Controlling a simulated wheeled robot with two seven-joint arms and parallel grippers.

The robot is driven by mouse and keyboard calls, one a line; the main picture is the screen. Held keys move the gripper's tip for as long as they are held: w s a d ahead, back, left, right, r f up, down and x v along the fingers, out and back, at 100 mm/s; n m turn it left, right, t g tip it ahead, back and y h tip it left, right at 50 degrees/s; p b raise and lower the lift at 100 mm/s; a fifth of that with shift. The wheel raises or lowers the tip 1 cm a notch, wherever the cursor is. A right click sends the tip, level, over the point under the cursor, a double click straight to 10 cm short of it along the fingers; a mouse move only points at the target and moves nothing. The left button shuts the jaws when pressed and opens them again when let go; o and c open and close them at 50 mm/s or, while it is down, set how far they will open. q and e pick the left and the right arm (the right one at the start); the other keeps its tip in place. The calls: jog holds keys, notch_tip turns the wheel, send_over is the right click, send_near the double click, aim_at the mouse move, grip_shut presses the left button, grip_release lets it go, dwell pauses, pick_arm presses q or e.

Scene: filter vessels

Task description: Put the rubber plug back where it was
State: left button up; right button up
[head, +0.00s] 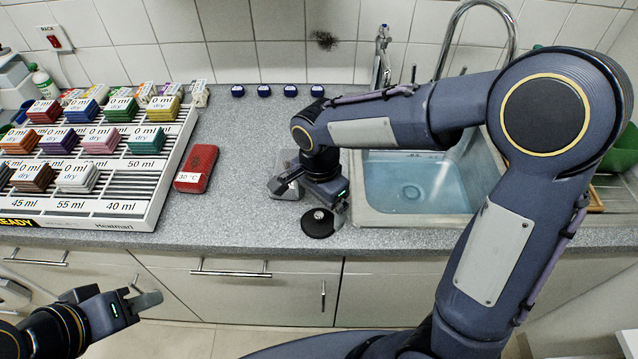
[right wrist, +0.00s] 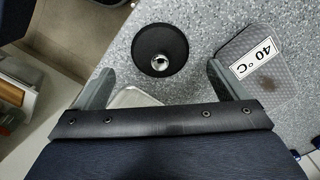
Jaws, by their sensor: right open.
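The rubber plug is a black disc with a shiny metal knob (head: 318,223). It lies on the grey counter, left of the sink near the front edge. It also shows in the right wrist view (right wrist: 160,40), just beyond and between the fingertips. My right gripper (head: 308,201) is open and empty, pointing down over the plug, its fingers apart on either side (right wrist: 160,70). The sink (head: 385,205) holds clear bluish water, with a round drain (head: 412,192) at its bottom. My left gripper (head: 142,294) is low in front of the cabinets; its finger gap is unclear.
A grey pad marked 40 °C (right wrist: 252,60) lies close to the plug, partly behind my right gripper. A red block marked 30 °C (head: 195,168) lies further left, beside a slatted rack (head: 125,212) of coloured blocks. Several blue caps (head: 264,90) line the back wall.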

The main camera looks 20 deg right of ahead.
aim_at(319, 214)
notch_tip(319, 214, up, 8)
jog(key=s+d+n+t+y, duration=0.2)
jog(key=s+d+n, duration=0.2)
jog(key=s, duration=0.4)
jog(key=s+d+n+t+y, duration=0.1)
jog(key=s+d+n+t, duration=0.2)
jog(key=s+d+n, duration=0.2)
jog(key=s+n, duration=0.1)
jog(key=s, duration=0.2)
jog(key=shift+s+f+n+t+y, duration=0.15)
jog(key=shift+n+t+y, duration=0.15)
jog(key=shift+y, duration=0.1)
jog(key=shift+d, duration=0.15)
